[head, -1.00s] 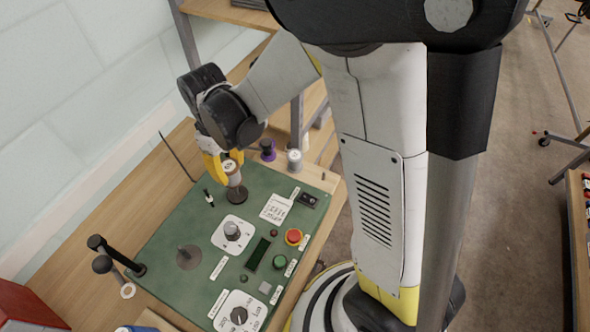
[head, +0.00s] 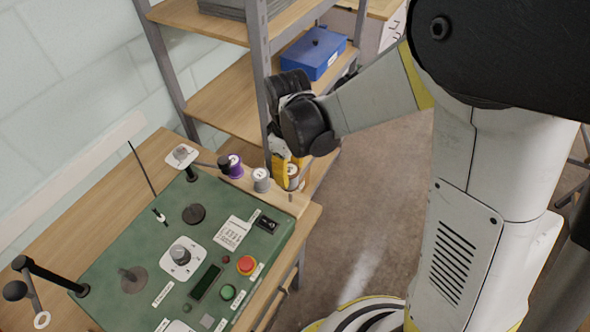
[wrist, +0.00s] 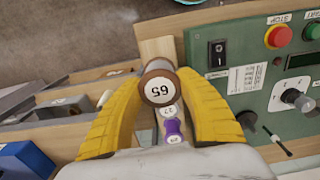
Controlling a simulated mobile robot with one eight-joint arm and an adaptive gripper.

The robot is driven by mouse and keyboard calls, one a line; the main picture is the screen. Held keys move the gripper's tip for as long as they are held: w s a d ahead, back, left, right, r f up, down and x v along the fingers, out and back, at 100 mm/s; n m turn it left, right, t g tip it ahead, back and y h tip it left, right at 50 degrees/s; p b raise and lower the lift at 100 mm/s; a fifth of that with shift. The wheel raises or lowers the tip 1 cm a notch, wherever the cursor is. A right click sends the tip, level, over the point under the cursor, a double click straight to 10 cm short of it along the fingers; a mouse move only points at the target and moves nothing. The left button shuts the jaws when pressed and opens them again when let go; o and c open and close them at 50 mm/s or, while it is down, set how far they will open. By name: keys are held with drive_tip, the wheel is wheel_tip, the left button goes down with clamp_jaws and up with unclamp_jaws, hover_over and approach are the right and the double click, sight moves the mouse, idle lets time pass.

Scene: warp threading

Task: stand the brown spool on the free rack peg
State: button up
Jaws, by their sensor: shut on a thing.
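My gripper (head: 287,172), with yellow fingers, is shut on the brown spool (head: 297,178) at the right end of the wooden rack strip (head: 277,196). In the wrist view the brown spool (wrist: 159,84) sits between the two fingertips (wrist: 160,95), its white label reading 65 towards the camera. What looks like the free rack peg (head: 291,197) shows just below the spool in the head view. I cannot tell how large the gap is or whether they touch. The peg is hidden in the wrist view.
A grey spool (head: 261,180) and a purple spool (head: 235,167) stand on the strip just left of my gripper. The green control panel (head: 140,240) lies in front, with knobs and buttons. A shelf post (head: 258,60) rises close behind.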

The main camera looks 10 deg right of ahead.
drive_tip(key=shift+d+f, duration=0.1)
drive_tip(key=shift+d, duration=0.1)
drive_tip(key=shift+a+f+b, duration=0.25)
drive_tip(key=shift+f+b, duration=0.15)
drive_tip(key=shift+f, duration=0.1)
drive_tip(key=shift+f+b, duration=2.55)
drive_tip(key=shift+f, duration=0.65)
drive_tip(key=shift+f+b, duration=0.7)
drive_tip(key=shift+d, duration=0.1)
drive_tip(key=o, duration=1)
drive_tip(key=shift+o, duration=0.2)
drive_tip(key=shift+r, duration=0.15)
